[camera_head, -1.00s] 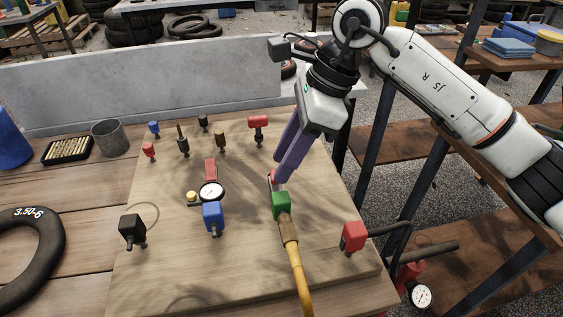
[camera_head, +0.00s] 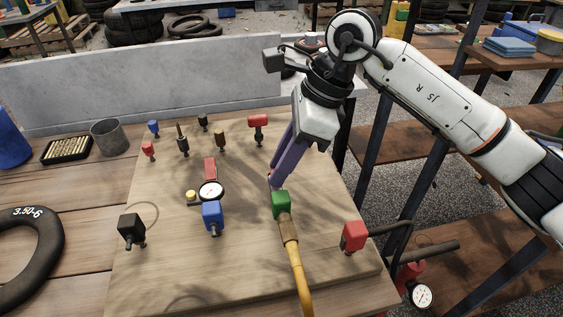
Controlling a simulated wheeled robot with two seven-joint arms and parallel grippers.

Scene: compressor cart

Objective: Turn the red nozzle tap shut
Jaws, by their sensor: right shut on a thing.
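The red nozzle tap (camera_head: 269,177) is a small red piece just behind the green block (camera_head: 281,205), on the wooden board. Most of it is hidden by the purple fingers. My right gripper (camera_head: 275,182) reaches down from the upper right with its fingers shut on the tap. A brass fitting (camera_head: 287,228) and a yellow hose (camera_head: 298,270) run from the green block toward the front edge. The tap's exact angle cannot be told. My left gripper is not in view.
A dial gauge (camera_head: 211,191) and a blue block (camera_head: 212,217) stand left of the green block. A red block (camera_head: 354,236) stands to the right, a red-topped fitting (camera_head: 258,123) behind. Several small fittings stand at the board's back left.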

